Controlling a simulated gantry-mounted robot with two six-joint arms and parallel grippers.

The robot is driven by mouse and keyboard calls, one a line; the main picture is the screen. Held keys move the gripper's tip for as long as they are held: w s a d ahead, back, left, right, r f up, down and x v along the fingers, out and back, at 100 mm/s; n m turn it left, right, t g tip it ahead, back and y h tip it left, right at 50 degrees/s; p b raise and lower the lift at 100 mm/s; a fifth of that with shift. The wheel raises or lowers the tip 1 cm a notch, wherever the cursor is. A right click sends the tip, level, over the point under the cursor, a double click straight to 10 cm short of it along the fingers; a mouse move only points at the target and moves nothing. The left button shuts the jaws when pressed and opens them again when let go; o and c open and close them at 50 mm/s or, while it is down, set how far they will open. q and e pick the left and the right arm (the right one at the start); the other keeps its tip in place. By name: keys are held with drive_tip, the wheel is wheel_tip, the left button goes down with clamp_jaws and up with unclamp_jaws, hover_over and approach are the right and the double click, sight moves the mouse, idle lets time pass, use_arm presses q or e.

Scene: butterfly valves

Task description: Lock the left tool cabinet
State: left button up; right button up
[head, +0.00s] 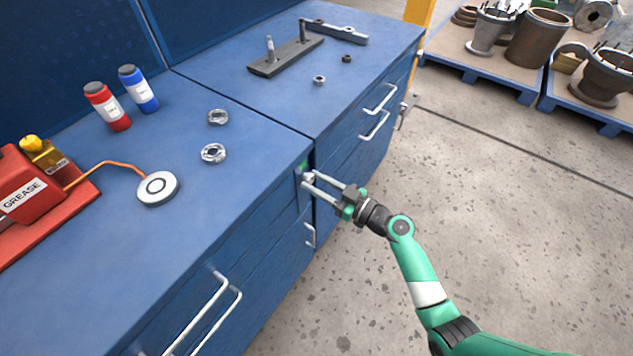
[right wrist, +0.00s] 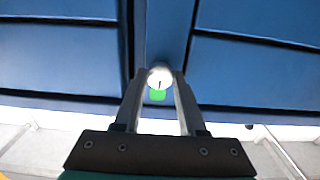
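The left tool cabinet (head: 262,215) is blue, with a silver round lock (head: 308,178) near the top right corner of its front. A small green mark (head: 303,166) sits just above the lock. My right gripper (head: 310,180) reaches the lock from the front, its two fingers on either side. In the right wrist view the silver lock (right wrist: 160,78) with a dark slot lies between the fingertips of my right gripper (right wrist: 160,82), and the green mark (right wrist: 157,95) shows beside it. Whether the fingers press on the lock is unclear. My left gripper is out of view.
A second blue cabinet (head: 375,75) adjoins on the right. Handles (head: 210,310) stick out of the fronts. A grease pump (head: 30,185), red bottle (head: 107,107), blue bottle (head: 138,90) and metal rings (head: 214,153) stand on top. The floor (head: 490,220) is clear.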

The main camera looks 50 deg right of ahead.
clamp_jaws()
drive_tip(key=shift+m, duration=0.4)
drive_tip(key=m, duration=0.2)
drive_tip(key=shift+m, duration=0.4)
drive_tip(key=m, duration=0.3)
drive_tip(key=shift+m, duration=0.3)
drive_tip(key=m, duration=0.5)
drive_tip(key=shift+p, duration=0.35)
drive_tip(key=m+p, duration=0.1)
drive_tip(key=m, duration=0.4)
drive_tip(key=shift+m, duration=0.3)
